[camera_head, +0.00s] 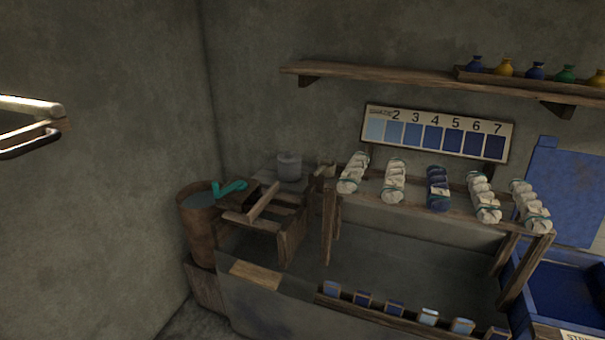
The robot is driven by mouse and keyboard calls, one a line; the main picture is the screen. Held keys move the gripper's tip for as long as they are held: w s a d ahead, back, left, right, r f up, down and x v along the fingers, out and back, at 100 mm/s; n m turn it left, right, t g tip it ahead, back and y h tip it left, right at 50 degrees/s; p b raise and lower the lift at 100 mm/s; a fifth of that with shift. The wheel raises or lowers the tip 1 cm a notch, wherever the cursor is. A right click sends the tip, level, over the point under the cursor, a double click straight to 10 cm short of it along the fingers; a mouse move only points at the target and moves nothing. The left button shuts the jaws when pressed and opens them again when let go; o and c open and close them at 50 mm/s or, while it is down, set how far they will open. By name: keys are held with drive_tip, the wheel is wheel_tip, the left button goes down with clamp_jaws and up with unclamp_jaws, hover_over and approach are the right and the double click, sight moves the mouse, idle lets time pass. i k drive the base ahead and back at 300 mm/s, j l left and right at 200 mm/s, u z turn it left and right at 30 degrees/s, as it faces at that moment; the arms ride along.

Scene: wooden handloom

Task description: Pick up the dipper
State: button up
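A teal piece with a long handle (230,188), which looks like the dipper, lies at the right rim of a rusty brown barrel (197,225) at the left of the work area. Its far end reaches right, beyond the barrel. It is small in view, so whether its other end dips into the barrel is unclear. A grey translucent cup (290,167) stands on a ledge to the right of it. My gripper cannot be made out in this view.
A wooden frame (268,205) stands right of the barrel. Skeins hang over a rack (400,205) further right, above a row of small blocks (395,308). A shelf (400,75) holds small bottles. A bar and dark loop (30,130) show at the left edge.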

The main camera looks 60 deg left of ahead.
sight(323, 172)
drive_tip(key=k+j+u, duration=0.15)
drive_tip(key=u, duration=0.3)
drive_tip(key=k+j+u, duration=0.25)
drive_tip(key=u, duration=0.15)
drive_tip(key=k+j+u, duration=0.1)
drive_tip(key=j+u, duration=0.2)
drive_tip(key=u, duration=0.5)
